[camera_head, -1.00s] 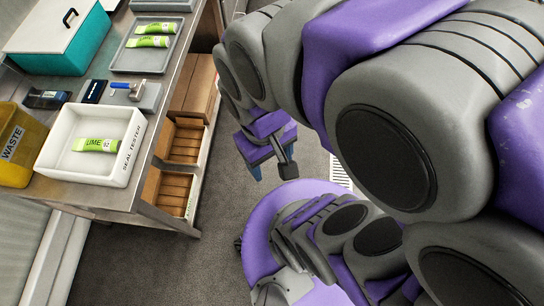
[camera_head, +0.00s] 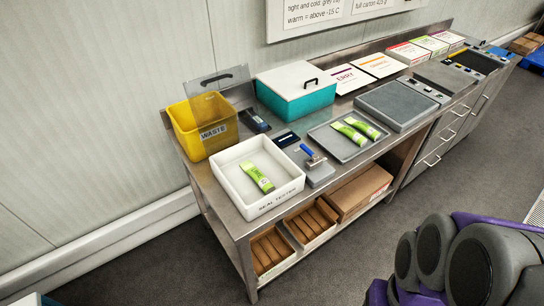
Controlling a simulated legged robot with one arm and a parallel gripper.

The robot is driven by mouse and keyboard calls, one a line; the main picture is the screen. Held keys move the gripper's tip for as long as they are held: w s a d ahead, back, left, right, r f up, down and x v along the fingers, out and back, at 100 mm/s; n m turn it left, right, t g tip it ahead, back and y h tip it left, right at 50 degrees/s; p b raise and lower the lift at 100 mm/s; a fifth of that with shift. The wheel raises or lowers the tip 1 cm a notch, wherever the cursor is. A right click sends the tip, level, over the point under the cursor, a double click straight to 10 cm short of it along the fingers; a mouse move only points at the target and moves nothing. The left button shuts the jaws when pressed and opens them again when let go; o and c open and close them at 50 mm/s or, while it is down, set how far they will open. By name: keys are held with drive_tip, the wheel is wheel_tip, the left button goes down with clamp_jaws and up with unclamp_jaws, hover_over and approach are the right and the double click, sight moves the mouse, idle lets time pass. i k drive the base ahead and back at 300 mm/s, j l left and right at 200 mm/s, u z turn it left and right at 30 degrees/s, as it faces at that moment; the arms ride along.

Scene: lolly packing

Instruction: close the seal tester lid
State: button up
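The seal tester (camera_head: 277,202) is a white open-topped box with its name on the front wall. It stands at the near left end of the steel bench. A green lime packet (camera_head: 258,177) lies inside it, and no lid covers its top. My gripper is out of view. Only grey and purple parts of my own body show at the lower right, apart from the bench.
The yellow waste bin (camera_head: 203,127) stands behind the tester. A teal box with a white lid (camera_head: 297,93) is at the back. A blue-handled device (camera_head: 314,168) and a grey tray (camera_head: 340,145) with two lime packets are to the right. Floor (camera_head: 170,260) in front is clear.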

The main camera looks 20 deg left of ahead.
sight(203, 83)
drive_tip(key=u, duration=1.5)
drive_tip(key=i+j+u, duration=0.3)
drive_tip(key=i+u, duration=0.15)
drive_tip(key=i, duration=0.15)
drive_tip(key=i+u, duration=0.4)
drive_tip(key=i, duration=0.15)
drive_tip(key=i+z, duration=0.3)
drive_tip(key=i+j+z, duration=0.3)
drive_tip(key=i, duration=0.15)
drive_tip(key=i+j+z, duration=0.3)
drive_tip(key=i+l, duration=0.05)
drive_tip(key=l, duration=0.05)
